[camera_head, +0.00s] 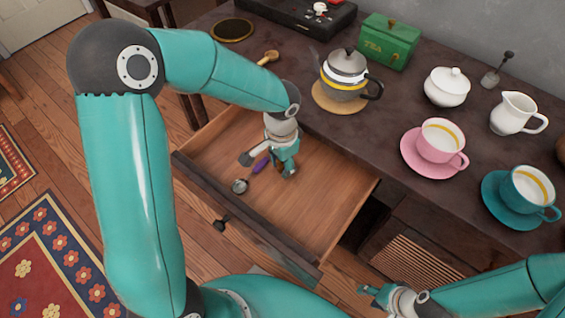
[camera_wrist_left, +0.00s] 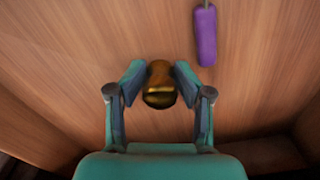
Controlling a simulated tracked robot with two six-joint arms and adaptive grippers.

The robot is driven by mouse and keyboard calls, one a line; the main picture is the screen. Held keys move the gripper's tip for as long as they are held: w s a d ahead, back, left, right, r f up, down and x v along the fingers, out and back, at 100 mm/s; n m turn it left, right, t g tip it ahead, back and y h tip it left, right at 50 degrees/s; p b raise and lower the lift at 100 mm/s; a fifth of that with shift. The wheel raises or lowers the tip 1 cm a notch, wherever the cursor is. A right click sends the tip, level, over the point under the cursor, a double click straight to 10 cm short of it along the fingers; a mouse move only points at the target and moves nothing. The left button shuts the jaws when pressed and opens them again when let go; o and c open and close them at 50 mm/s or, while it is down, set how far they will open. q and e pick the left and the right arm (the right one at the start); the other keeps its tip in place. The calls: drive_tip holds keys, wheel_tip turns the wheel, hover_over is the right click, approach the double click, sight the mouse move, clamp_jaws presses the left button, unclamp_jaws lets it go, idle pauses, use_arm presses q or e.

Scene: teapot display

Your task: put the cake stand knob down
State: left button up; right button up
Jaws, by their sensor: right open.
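The cake stand knob (camera_wrist_left: 160,86), small and brass-brown, sits between the two fingertips of my left gripper (camera_wrist_left: 159,73) in the left wrist view. The fingers press close on both sides of it. In the head view my left gripper (camera_head: 275,160) is low inside the open wooden drawer (camera_head: 320,190), and the knob is hidden there. Whether the knob touches the drawer floor I cannot tell. My right gripper (camera_head: 374,294) is open and empty at the lower right, in front of the cabinet.
A purple-handled utensil (camera_wrist_left: 205,36) lies in the drawer beside my left gripper; its round metal end (camera_head: 240,186) shows in the head view. The drawer's right part is clear. On the counter stand a teapot (camera_head: 346,72), green tea box (camera_head: 389,41), pink cup (camera_head: 440,140) and teal cup (camera_head: 531,189).

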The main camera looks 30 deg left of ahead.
use_arm(q)
drive_tip(key=shift+s, duration=0.15)
drive_tip(key=shift+r+p, duration=0.2)
drive_tip(key=shift+p, duration=0.15)
wheel_tip(320, 180, up, 12)
drive_tip(key=p, duration=0.3)
drive_tip(key=shift+f, duration=0.1)
drive_tip(key=shift+r, duration=0.5)
